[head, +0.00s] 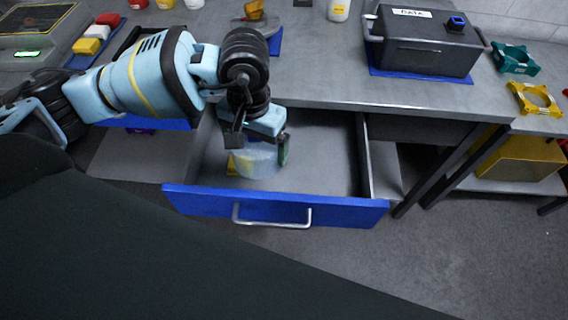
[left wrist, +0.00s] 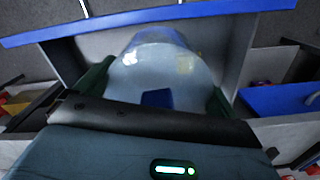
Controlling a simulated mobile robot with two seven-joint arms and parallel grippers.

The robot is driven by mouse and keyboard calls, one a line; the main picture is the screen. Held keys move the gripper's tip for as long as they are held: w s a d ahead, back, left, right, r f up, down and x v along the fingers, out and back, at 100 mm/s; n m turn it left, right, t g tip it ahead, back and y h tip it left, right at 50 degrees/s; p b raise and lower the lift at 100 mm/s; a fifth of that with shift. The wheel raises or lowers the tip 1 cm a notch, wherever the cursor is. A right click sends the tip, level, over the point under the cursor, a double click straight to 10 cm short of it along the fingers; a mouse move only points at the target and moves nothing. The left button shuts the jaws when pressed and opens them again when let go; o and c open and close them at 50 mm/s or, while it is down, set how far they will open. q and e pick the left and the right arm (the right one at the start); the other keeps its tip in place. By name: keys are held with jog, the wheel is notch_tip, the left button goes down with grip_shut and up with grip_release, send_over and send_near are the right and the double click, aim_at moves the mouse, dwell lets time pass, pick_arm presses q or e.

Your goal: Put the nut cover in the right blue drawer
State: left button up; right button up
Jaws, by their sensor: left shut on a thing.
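The nut cover (head: 256,162) is a pale, see-through, rounded cup. My left gripper (head: 259,146) is shut on it, with a finger on each side. In the left wrist view the nut cover (left wrist: 160,62) sits between the dark green fingers of the gripper (left wrist: 157,98). The right blue drawer (head: 275,207) is pulled open, and the nut cover is within its opening. I cannot tell whether the cover touches the drawer floor. The drawer's front panel (left wrist: 150,16) crosses the top of the left wrist view. My right gripper is not in view.
A yellow thing (head: 232,166) shows in the drawer, partly hidden behind the cover. The drawer's right half is bare. The grey bench top (head: 330,80) overhangs the drawer and carries a dark box (head: 425,45) on a blue mat. Another blue drawer front (head: 150,122) shows at left.

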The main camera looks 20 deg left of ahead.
pick_arm(q)
jog(key=w+d+f+m+b, duration=0.1)
jog(key=w+d+f+b, duration=0.3)
jog(key=w+f+b, duration=0.2)
jog(key=w+f, duration=0.1)
jog(key=w, duration=0.1)
jog(key=shift+w+d, duration=0.2)
jog(key=shift+w, duration=0.15)
jog(key=shift+f, duration=0.25)
notch_tip(320, 180, down, 6)
jog(key=shift+r, duration=0.15)
jog(key=shift+f, duration=0.4)
notch_tip(320, 180, down, 3)
jog(key=shift+f+b, duration=0.1)
jog(key=shift+b, duration=0.2)
jog(key=shift+f, duration=0.1)
